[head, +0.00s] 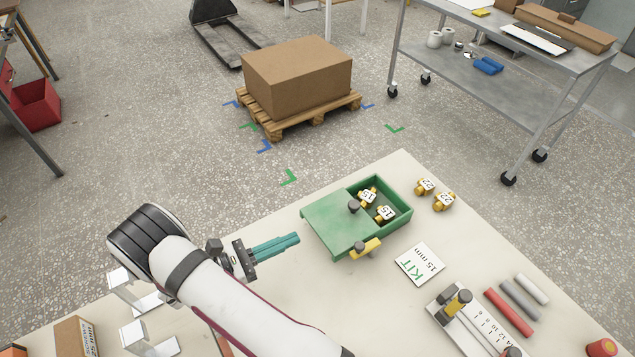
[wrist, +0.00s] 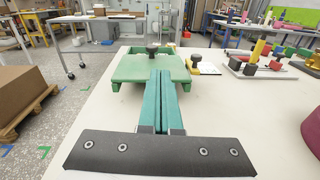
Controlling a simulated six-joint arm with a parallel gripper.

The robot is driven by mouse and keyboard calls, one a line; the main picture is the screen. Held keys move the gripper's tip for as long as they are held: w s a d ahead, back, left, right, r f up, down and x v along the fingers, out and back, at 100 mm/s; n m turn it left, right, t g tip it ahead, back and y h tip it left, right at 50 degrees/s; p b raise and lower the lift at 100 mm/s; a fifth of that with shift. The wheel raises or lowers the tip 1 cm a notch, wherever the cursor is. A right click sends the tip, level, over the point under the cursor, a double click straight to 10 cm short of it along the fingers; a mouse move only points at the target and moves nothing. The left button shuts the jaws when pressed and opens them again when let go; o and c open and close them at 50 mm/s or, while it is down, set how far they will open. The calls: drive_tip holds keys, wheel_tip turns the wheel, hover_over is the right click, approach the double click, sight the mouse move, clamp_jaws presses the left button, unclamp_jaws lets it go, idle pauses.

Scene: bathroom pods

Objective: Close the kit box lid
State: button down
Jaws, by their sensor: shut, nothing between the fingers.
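The green kit box (head: 398,190) stands on the cream table. Its flat green lid (head: 330,222) is slid toward the left, covering the left part and overhanging that end. The right part is open, showing two brass fittings (head: 384,213) with white tags. A dark knob (head: 353,206) stands on the lid near its right edge. My gripper (head: 297,239) has teal fingers, shut and empty, just left of the lid and pointing at it. In the wrist view the fingers (wrist: 160,76) point toward the lid (wrist: 135,68) and its knob (wrist: 152,51); contact cannot be told.
A yellow block with a dark knob (head: 365,248) is at the box's front side. A white KIT card (head: 419,264) lies in front. Two more tagged fittings (head: 435,195) sit right of the box. A gauge fixture (head: 470,318) and coloured rods (head: 509,311) are at front right.

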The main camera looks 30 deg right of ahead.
sight(349, 208)
drive_tip(key=shift+w+a+f+n+t+h, duration=0.1)
drive_tip(key=shift+w+f+n+t+h, duration=0.2)
drive_tip(key=shift+f+n+t, duration=0.3)
drive_tip(key=shift+d+f, duration=0.15)
drive_tip(key=shift+d, duration=0.1)
drive_tip(key=d, duration=1.3)
drive_tip(key=shift+d, duration=0.25)
drive_tip(key=shift+d, duration=0.1)
drive_tip(key=d, duration=1)
drive_tip(key=shift+d, duration=0.4)
drive_tip(key=shift+w+d, duration=0.1)
drive_tip(key=shift+d, duration=0.4)
drive_tip(key=shift+a, duration=0.1)
